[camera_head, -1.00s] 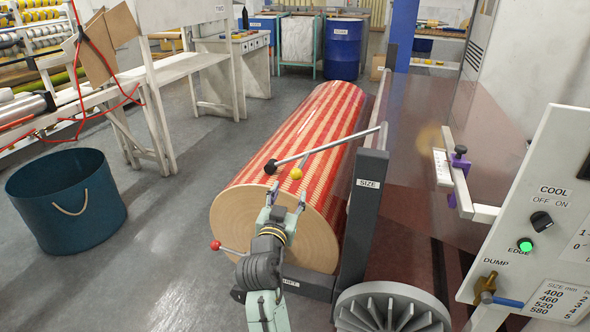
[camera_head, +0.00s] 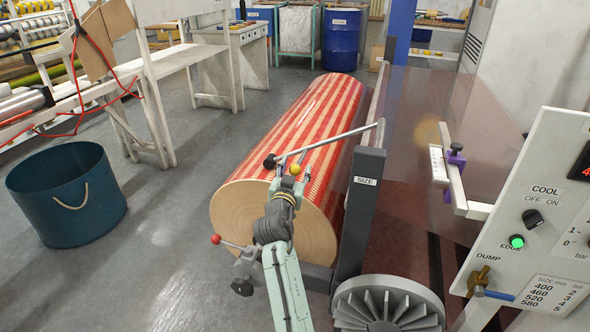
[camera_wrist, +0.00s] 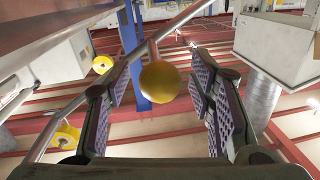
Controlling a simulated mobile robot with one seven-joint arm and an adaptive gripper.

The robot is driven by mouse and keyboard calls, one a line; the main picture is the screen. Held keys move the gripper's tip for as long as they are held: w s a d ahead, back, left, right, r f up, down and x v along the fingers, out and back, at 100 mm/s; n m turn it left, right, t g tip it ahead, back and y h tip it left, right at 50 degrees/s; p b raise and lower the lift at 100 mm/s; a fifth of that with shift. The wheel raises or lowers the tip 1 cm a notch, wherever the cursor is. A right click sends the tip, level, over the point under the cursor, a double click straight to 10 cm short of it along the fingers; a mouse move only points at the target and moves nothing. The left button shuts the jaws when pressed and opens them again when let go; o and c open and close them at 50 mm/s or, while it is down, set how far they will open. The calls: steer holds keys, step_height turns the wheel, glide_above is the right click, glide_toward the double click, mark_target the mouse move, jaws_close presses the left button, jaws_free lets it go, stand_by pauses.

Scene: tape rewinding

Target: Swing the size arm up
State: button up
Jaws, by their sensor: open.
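The size arm (camera_head: 334,139) is a thin metal rod. It runs from the top of the dark post labelled SIZE (camera_head: 362,215) leftward and slightly down over the near end of the striped roll, ending in a black knob (camera_head: 270,161). A yellow ball (camera_head: 295,169) hangs on a short stem under the rod, near the knob. My gripper (camera_head: 288,181) is open just below the rod, at the ball. In the wrist view the yellow ball (camera_wrist: 159,81) sits between the two spread finger pads, with a gap on each side. The rod (camera_wrist: 115,77) crosses diagonally beyond it.
The red-and-cream striped roll (camera_head: 318,125) lies right behind my gripper. A red-knobbed lever (camera_head: 216,239) is at its lower left. A finned grey wheel (camera_head: 388,305) and control panel (camera_head: 530,230) stand to the right. A blue bin (camera_head: 66,195) is on the open floor at left.

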steer(key=shift+c, duration=0.3)
jaws_close()
stand_by(0.5)
